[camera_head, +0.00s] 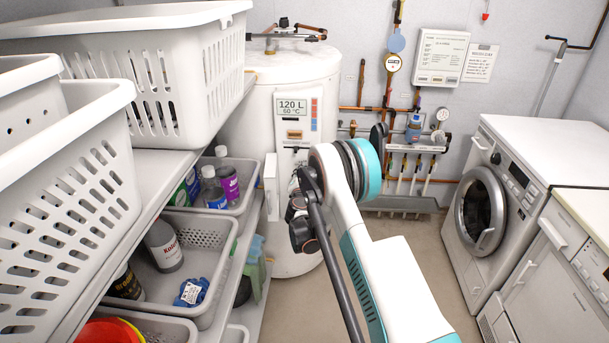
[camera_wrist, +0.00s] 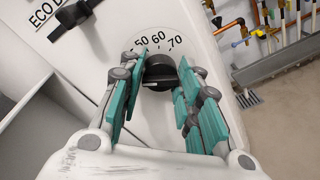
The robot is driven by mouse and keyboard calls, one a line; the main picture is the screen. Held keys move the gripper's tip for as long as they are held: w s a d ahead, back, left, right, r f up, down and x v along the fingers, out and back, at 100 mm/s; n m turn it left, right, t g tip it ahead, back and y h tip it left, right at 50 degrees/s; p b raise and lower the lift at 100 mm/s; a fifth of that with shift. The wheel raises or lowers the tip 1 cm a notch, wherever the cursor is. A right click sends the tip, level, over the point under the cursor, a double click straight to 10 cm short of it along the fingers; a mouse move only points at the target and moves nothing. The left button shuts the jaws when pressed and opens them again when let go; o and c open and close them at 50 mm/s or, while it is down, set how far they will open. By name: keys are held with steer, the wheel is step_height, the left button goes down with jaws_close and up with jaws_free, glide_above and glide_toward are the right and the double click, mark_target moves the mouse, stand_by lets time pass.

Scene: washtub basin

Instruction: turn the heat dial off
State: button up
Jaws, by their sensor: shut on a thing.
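The heat dial (camera_wrist: 160,72) is a round black knob on the white heater panel in the wrist view. The numbers 50, 60 and 70 are printed around its far side. My gripper (camera_wrist: 157,76) has its teal-padded fingers on either side of the dial and is shut on it. The fingers cover the dial's left and right edges, and I cannot tell exactly where it points. In the head view the water heater (camera_head: 258,115) is a tall white cylinder marked 120 L, 60 °C. My arm hides part of its control panel there.
A second black knob (camera_wrist: 72,12) with an ECO label sits beside the dial. A shelf with white laundry baskets (camera_head: 165,80) and grey bins (camera_head: 190,228) stands close on the left. A washing machine (camera_head: 485,205) is at the right. Pipes run along the back wall.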

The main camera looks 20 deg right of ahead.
steer(key=o, duration=1.1)
steer(key=shift+a, duration=0.1)
steer(key=v, duration=1.2)
